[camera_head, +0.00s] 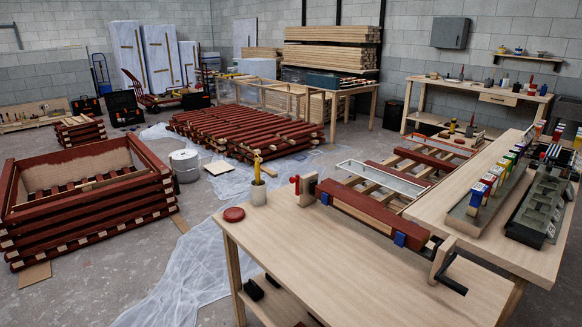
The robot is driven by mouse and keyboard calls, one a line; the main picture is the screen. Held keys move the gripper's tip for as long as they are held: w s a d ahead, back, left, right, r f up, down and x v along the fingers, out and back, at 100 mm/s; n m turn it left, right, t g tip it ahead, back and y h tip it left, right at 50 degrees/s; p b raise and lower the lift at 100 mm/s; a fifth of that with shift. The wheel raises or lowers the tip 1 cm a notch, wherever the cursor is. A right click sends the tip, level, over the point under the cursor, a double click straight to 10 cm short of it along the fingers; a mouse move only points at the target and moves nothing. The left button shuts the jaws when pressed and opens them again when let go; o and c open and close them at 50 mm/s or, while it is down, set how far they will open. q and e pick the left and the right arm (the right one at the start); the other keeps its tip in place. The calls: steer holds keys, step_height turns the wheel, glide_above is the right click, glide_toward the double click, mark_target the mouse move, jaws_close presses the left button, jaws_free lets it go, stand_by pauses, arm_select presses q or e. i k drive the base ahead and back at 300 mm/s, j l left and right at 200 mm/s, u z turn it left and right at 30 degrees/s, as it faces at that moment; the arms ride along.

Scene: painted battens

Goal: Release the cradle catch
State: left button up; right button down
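A long red batten (370,212) lies in a wooden end-to-end holder on the light wooden workbench (330,260); this looks like the cradle. A wooden end block (308,188) with a red knob or lever (295,184) stands at its left end. A wooden upright (442,258) with a black crank handle (454,284) stands at its right end. Two blue pieces (400,239) sit along the batten's front side. I cannot tell which part is the catch, or whether it is fastened. Neither of my grippers is in view.
A cup with a yellow-handled tool (257,190) and a red disc (234,214) stand on the bench's left. A red batten crate (85,200) stands on the floor at left. The bench front is clear.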

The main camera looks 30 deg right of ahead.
mark_target(292, 180)
steer(key=i+z, duration=0.5)
steer(key=i, duration=0.55)
